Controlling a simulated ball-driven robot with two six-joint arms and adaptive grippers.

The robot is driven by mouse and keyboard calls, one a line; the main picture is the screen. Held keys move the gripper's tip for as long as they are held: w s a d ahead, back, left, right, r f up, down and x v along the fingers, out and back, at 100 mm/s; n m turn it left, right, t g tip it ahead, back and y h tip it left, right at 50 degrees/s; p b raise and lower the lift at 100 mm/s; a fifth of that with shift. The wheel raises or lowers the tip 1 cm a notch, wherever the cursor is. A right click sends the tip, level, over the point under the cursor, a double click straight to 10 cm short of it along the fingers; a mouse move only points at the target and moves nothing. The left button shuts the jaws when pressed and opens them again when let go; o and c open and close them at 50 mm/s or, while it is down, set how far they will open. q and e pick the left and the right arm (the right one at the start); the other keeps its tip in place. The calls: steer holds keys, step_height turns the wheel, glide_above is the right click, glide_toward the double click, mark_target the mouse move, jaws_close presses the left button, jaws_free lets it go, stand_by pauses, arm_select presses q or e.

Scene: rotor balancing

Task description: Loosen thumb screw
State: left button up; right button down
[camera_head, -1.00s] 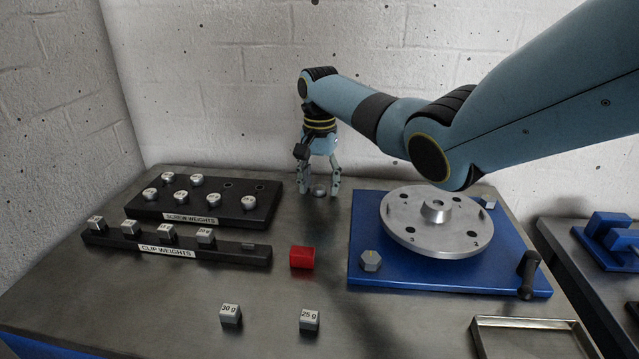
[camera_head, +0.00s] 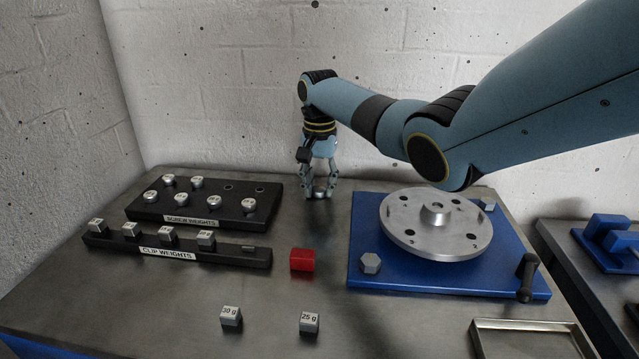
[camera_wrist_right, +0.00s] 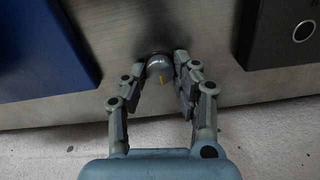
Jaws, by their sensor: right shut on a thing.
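In the right wrist view, the fingers of the right gripper (camera_wrist_right: 156,82) stand on both sides of the knob. My left gripper is not in view.
A blue base (camera_head: 365,240) with a silver rotor disc (camera_head: 440,246) stands right of the gripper. The black screw weights rack (camera_head: 245,190) and clip weights rack (camera_head: 235,255) are at left. A red block (camera_head: 302,260) and two loose weights (camera_head: 231,316) (camera_head: 309,322) lie in front.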

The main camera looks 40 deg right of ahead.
steer(key=shift+r+n+p, duration=0.15)
steer(key=shift+n+p, duration=0.55)
steer(key=shift+n, duration=0.3)
steer(key=n+p, duration=0.1)
steer(key=n, duration=0.1)
steer(key=shift+n, duration=0.3)
steer(key=n+p, duration=0.1)
steer(key=n, duration=0.2)
steer(key=shift+n+p, duration=0.3)
steer(key=n, duration=0.3)
steer(key=shift+a+n+p, duration=0.1)
steer(key=shift+n+p, duration=0.2)
steer(key=shift+p, duration=0.05)
steer(key=n, duration=0.3)
steer(key=shift+n, duration=0.4)
steer(key=n, duration=0.3)
steer(key=shift+n+p, duration=0.3)
steer(key=shift+p, duration=0.05)
steer(key=n, duration=0.4)
steer(key=shift+a, duration=0.1)
steer(key=shift+n, duration=1.8)
